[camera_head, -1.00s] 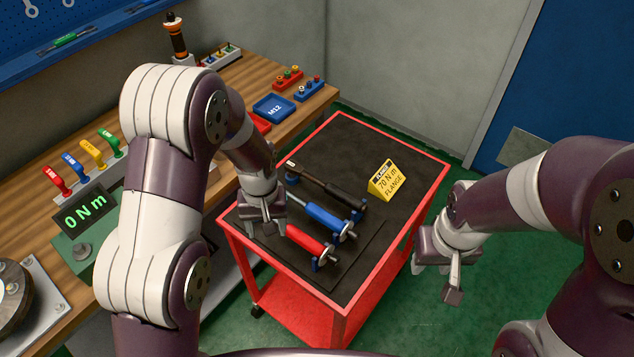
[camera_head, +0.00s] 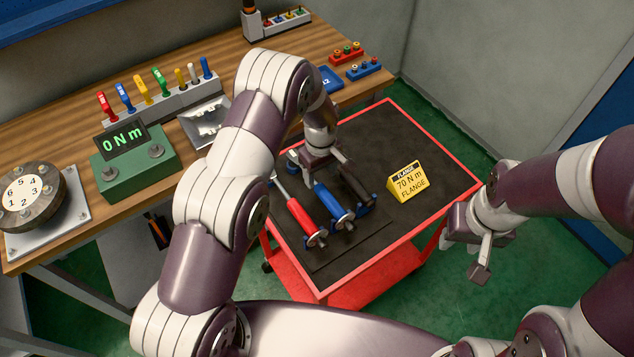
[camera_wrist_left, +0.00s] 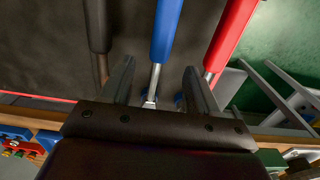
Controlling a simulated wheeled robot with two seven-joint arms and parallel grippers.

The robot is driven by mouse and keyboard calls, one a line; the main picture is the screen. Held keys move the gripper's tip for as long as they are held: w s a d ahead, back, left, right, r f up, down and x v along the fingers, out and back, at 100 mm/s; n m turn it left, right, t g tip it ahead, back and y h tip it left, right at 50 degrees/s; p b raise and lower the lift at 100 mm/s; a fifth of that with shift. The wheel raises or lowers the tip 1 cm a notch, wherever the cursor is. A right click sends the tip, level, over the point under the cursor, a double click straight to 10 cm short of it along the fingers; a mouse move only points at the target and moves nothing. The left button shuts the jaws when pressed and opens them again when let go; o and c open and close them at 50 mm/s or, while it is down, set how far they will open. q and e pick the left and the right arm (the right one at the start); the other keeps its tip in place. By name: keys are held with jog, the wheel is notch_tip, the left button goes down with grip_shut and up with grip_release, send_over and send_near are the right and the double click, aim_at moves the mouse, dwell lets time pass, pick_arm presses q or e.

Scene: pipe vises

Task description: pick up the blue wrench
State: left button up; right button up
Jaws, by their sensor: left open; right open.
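The blue wrench (camera_head: 331,202) lies on the dark top of the cart, between the red wrench (camera_head: 301,214) and the black wrench (camera_head: 354,181). My left gripper (camera_head: 319,172) is open over its far end, partly covering it. In the left wrist view, the blue handle (camera_wrist_left: 167,28) runs away from me and its metal shaft lies between the two open fingers (camera_wrist_left: 158,72). They do not visibly grip it; I cannot tell the height gap. My right gripper (camera_head: 464,256) is open and empty, off the cart's right side.
A yellow "70 N m FLANGE" sign (camera_head: 405,183) stands right of the wrenches. The wooden bench (camera_head: 215,57) carries a green "0 N m" display (camera_head: 124,138) and coloured tools. The cart's front mat (camera_head: 345,256) is clear.

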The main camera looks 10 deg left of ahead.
aim_at(321, 185)
pick_arm(q)
notch_tip(321, 185, down, 8)
jog(key=p, duration=0.3)
jog(key=shift+r, duration=0.25)
jog(key=shift+f, duration=0.25)
jog(key=c, duration=1.1)
jog(key=shift+w+r, duration=0.1)
grip_shut()
jog(key=shift+r, duration=0.1)
